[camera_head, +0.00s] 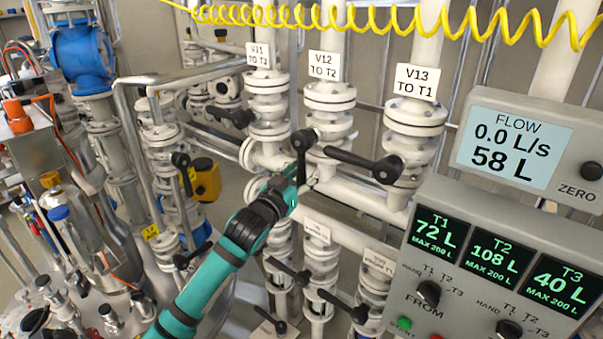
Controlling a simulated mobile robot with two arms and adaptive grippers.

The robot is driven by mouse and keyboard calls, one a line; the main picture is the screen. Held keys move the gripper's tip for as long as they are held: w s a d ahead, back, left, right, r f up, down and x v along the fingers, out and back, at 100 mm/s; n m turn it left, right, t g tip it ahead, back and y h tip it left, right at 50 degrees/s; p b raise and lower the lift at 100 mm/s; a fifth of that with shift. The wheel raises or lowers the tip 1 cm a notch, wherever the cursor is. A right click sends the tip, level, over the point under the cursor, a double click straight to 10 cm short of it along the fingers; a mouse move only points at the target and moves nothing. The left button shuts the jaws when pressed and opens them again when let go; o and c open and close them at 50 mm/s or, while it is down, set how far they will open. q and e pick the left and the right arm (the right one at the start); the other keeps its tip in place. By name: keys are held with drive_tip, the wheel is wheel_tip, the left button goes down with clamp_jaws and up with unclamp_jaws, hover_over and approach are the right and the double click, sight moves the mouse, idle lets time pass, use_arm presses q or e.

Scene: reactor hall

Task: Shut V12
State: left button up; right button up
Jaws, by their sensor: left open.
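V12 is a white flanged valve (330,97) on a vertical pipe, under a sign (323,65) reading "V12 TO T2". Its black lever (302,146) shows at the valve's lower left and points downward in the picture. My left gripper (301,174), on a teal and black arm from below, is open at the lower end of this lever. The fingers partly overlap the lever's end, and I cannot tell whether they touch it. My right gripper is not in view.
V11's black lever (232,117) points left. V13's long black lever (365,164) reaches left close to V12. A flow display (515,145) reads 0.0 L/s and 58 L. A tank panel (490,260) fills the lower right. More valves stand below.

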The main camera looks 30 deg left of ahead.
use_arm(q)
clamp_jaws()
drive_tip(key=shift+w+f, duration=0.3)
drive_tip(key=shift+f, duration=0.05)
idle(0.5)
